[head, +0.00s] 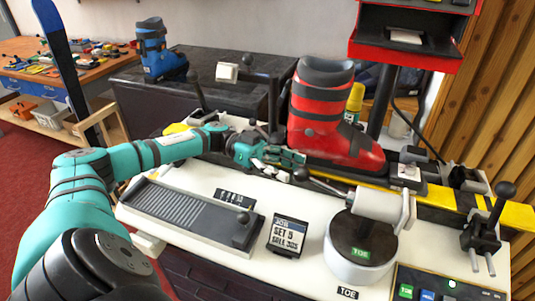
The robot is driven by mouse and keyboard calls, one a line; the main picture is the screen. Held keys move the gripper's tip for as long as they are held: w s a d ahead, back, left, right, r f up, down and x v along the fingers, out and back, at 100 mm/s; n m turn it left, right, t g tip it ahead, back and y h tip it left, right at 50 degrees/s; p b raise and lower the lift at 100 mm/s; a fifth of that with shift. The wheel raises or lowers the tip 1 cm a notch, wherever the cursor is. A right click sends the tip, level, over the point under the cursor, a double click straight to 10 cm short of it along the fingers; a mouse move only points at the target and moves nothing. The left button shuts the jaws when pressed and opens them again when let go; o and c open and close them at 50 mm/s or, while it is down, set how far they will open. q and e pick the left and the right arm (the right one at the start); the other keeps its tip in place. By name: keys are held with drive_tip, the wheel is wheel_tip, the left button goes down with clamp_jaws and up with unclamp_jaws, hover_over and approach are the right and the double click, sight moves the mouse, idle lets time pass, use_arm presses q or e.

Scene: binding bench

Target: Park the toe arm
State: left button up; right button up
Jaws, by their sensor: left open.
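The toe arm (326,187) is a thin metal rod with a black ball knob (301,174) at its left end. It runs out from a white cylinder (380,204) on a round base marked TOE (358,262), and points left towards the red boot. My left gripper (292,164) is open, with its teal fingers close to the knob, just left of and above it. I cannot tell whether they touch it. Nothing shows between the fingers. My right gripper is not in view.
A lever with a black knob (487,222) stands at the right, above a button panel (446,286).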

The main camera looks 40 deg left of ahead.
use_arm(q)
drive_tip(key=s+a, duration=0.1)
drive_tip(key=a, duration=0.7)
drive_tip(key=shift+s+a, duration=0.15)
drive_tip(key=shift+a, duration=0.1)
